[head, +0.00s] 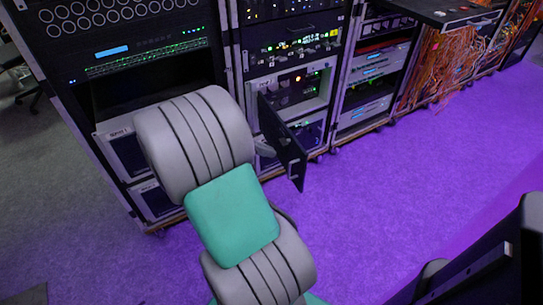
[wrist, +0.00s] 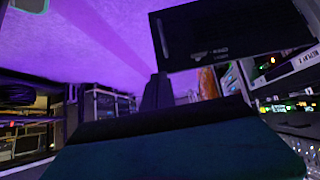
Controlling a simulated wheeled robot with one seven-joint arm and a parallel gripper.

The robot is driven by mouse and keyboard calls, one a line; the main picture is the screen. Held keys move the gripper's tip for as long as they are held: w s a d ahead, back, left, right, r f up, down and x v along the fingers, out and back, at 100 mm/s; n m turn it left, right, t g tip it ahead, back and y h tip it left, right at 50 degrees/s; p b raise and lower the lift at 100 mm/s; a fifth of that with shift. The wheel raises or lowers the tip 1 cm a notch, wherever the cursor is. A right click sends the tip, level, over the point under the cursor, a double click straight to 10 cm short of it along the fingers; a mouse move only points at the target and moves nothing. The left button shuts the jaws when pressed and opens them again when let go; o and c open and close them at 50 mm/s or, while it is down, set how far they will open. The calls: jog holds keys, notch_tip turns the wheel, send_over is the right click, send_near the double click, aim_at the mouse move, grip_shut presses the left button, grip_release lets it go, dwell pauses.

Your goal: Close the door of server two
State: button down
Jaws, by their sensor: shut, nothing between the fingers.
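An open black door (head: 282,142) with a light handle near its lower edge stands swung out from the middle rack. I take it as the door of server two; its label cannot be read. In the wrist view the dark door panel (wrist: 232,34) fills the upper right, with small pale markings on it. My gripper (wrist: 158,88) shows as a dark narrow shape at the centre of the wrist view, shut and empty, below and left of the panel with no clear contact. In the head view my arm hides most of the gripper, close to the door's left side.
The light server front (head: 290,90) sits in the middle rack behind the door. A left rack (head: 122,150) and a rack with orange cables (head: 435,65) stand on either side. The purple floor (head: 400,190) in front is clear.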

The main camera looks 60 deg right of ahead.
aim_at(303, 156)
jog(key=x, duration=0.3)
jog(key=r+b+x, duration=0.1)
jog(key=x, duration=0.2)
jog(key=d+x, duration=0.1)
jog(key=x, duration=0.2)
jog(key=shift+s+d, duration=0.2)
jog(key=shift+s, duration=0.3)
jog(key=shift+s+d+b, duration=0.25)
jog(key=shift+d+b, duration=0.05)
jog(key=shift+d, duration=0.1)
jog(key=shift+d, duration=0.1)
